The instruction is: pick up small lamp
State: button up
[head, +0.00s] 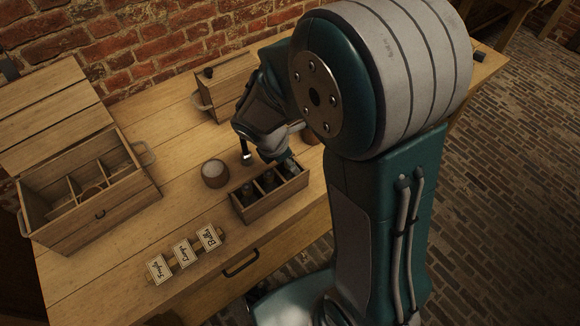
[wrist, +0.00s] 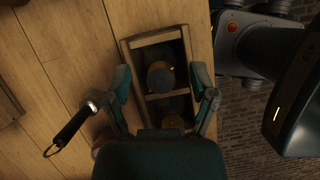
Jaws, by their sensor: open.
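A small black hand lamp (wrist: 75,124) with a bright metal end and a cord loop lies on the table in the wrist view, left of my gripper (wrist: 161,78). In the head view, a small shiny piece (head: 246,158) beside my gripper (head: 264,150) may be this lamp; most of it is hard to make out. My gripper is open over the small wooden tray (head: 268,205). A dark round jar with a brassy top (wrist: 160,76) stands in the tray between the fingers, apparently below them. Nothing is held.
A cup (head: 215,173) stands left of the tray. A large divided crate (head: 68,231) is at the left. Label cards (head: 184,254) lie near the front edge. Another wooden box (head: 226,83) stands by the brick wall. Bare table lies between crate and cup.

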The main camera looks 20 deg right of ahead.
jog(key=shift+f, duration=0.2)
grip_shut()
